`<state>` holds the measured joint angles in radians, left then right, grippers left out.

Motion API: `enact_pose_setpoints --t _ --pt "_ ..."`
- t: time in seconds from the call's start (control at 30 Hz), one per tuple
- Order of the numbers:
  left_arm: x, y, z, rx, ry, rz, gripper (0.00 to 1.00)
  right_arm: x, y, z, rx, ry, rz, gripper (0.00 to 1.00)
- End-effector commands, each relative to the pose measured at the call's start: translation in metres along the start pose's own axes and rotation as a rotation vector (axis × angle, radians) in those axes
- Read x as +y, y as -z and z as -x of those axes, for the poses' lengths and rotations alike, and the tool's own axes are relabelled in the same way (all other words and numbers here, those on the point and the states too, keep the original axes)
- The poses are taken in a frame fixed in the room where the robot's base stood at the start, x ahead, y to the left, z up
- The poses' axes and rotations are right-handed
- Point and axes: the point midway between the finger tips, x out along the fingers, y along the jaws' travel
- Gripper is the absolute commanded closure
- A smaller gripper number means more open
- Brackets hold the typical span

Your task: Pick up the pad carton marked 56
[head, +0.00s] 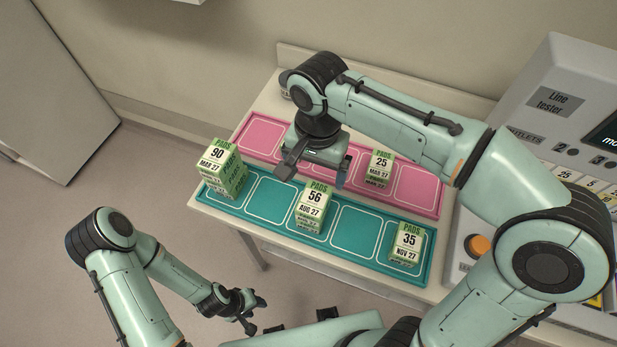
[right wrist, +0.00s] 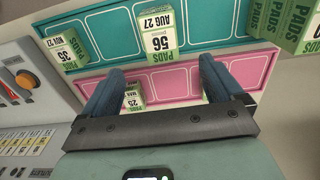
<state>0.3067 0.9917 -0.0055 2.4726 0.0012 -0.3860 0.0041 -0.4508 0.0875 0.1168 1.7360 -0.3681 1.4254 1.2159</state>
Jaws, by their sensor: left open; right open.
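The pad carton marked 56 (head: 313,206), green and white with "AUG 27", stands in a middle compartment of the teal tray (head: 349,247). In the right wrist view the carton marked 56 (right wrist: 156,36) shows upside down, beyond the fingertips. My right gripper (head: 315,168) is open and empty, above the pink tray (head: 266,133), behind the carton and apart from it. Its two fingers (right wrist: 160,85) also show in the right wrist view. My left gripper (head: 246,310) is open and empty, low at the front left, off the table.
Carton 90 (head: 220,168) stands at the teal tray's left end, with another carton by it. Carton 35 (head: 407,243) is at its right end. Carton 25 (head: 379,167) stands in the pink tray. A line tester (head: 538,110) stands on the right.

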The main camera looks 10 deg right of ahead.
Motion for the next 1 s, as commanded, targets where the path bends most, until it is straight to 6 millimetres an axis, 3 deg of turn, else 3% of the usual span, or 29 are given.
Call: enact_pose_setpoints --t 0.33,0.63,0.83,1.0 --pt "-0.009 -0.010 -0.014 -0.014 0.005 0.006 0.57 0.001 -0.001 -0.064 -0.005 -0.005 -0.001 0.06" --pt "-0.009 -0.011 -0.015 -0.015 0.005 0.006 0.57 0.000 -0.001 -0.088 -0.002 -0.004 0.000 0.06" --pt "-0.010 -0.011 -0.016 -0.015 0.005 0.006 0.57 -0.003 -0.002 -0.119 -0.004 -0.005 -0.001 0.06" --pt "-0.010 -0.012 -0.017 -0.016 0.006 0.006 0.57 -0.004 -0.001 -0.132 -0.002 -0.002 -0.001 0.06"
